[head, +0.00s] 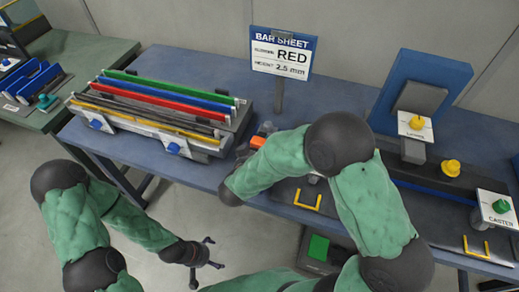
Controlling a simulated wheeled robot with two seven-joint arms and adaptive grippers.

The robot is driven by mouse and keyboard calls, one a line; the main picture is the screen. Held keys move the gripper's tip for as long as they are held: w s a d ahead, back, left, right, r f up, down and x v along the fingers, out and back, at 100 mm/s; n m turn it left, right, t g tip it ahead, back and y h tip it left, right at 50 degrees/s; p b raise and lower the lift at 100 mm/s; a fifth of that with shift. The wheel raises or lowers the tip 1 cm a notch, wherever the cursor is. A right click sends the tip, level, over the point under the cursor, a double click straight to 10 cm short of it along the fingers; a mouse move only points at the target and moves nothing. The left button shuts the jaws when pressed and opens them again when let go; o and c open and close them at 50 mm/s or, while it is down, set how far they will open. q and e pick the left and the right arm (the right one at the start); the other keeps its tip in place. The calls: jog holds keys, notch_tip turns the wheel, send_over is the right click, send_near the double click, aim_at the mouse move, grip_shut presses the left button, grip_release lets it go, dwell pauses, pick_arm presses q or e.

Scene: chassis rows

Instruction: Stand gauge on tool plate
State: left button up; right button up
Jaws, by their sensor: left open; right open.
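My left gripper (208,254) is open and empty, held low over the floor in front of the bench. My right arm reaches over the bench, and its forearm hides part of the bench top. What seems to be my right gripper (243,150) shows only in part beyond the wrist, close to a small orange-red object (262,130). I cannot tell whether that object is the gauge or whether the gripper touches it. A dark plate with a yellow handle (308,199) lies at the bench's front edge, partly behind my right arm; I cannot tell whether it is the tool plate.
A rack of coloured bars (170,97) stands on the bench's left. A sign reading RED, 2.5 mm (283,53) stands behind. At right are a blue upright block (415,85), a yellow knob (451,168) and a CASTER label (495,208). A green-topped box (318,248) sits below.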

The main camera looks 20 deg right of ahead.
notch_tip(320, 180, up, 10)
dwell(0.5)
jog(key=shift+f, duration=0.1)
